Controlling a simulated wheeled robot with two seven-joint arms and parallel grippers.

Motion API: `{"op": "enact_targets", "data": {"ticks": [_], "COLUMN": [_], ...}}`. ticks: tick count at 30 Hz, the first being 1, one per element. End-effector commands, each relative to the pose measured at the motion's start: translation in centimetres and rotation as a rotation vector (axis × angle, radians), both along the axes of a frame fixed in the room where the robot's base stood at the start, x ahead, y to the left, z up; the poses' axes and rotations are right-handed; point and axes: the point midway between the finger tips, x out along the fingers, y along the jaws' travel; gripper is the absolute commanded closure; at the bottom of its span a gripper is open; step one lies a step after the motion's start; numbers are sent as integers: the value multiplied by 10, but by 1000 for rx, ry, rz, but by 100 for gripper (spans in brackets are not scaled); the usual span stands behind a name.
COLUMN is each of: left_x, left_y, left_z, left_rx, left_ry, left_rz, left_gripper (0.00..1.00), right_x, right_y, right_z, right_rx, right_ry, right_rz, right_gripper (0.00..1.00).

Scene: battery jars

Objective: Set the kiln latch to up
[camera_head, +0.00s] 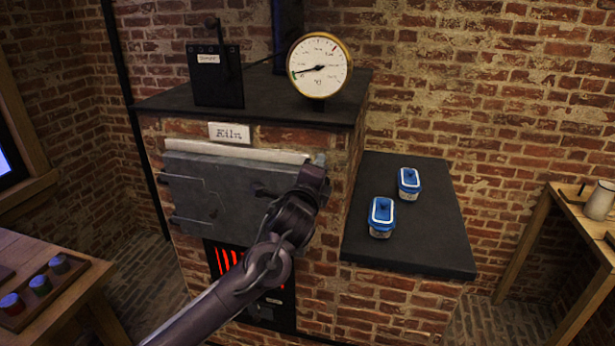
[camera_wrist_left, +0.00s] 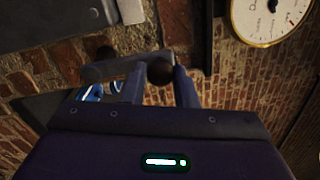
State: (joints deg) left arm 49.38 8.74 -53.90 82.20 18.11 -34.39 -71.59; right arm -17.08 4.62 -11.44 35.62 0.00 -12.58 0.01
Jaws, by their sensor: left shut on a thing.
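The kiln (camera_head: 342,145) is a brick block with a grey metal door (camera_head: 205,190), which looks shut. My left gripper (camera_head: 315,175) is at the door's right end, reached by the arm from below. In the left wrist view my gripper's two fingers (camera_wrist_left: 160,85) are shut on the kiln latch (camera_wrist_left: 105,71), a grey bar with dark rounded knobs. In the head view the gripper hides most of the latch, so its exact setting is hard to tell. My right gripper is not in view.
A round gauge (camera_head: 320,65) and a dark lever box (camera_head: 215,75) stand on the kiln top. Two blue-lidded jars (camera_head: 409,183) (camera_head: 381,216) sit on the dark side shelf (camera_head: 440,235). Glowing red bars (camera_head: 226,262) show below the door. A table (camera_head: 65,300) with several jars is at left.

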Motion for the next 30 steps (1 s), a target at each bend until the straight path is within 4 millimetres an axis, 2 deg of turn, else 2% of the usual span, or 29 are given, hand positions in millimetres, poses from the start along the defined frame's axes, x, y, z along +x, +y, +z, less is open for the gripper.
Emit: {"op": "enact_targets", "data": {"ticks": [3, 12, 28, 29, 30], "left_x": [-2, -5, -6, -6, -6], "left_y": [-7, -15, -17, -17, -16], "left_z": [-2, -3, -4, -4, -4], "left_rx": [67, 163, 184, 184, 183], "left_ry": [-23, -53, -56, -56, -55], "left_rz": [-2, -1, -2, -2, -2], "left_gripper": [100, 100, 100, 70, 65], "right_x": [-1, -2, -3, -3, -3], "right_y": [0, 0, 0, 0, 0], "right_z": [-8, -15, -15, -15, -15], "right_rx": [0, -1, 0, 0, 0], "right_ry": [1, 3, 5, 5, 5], "right_rz": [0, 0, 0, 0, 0], "right_gripper": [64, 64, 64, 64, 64]}}
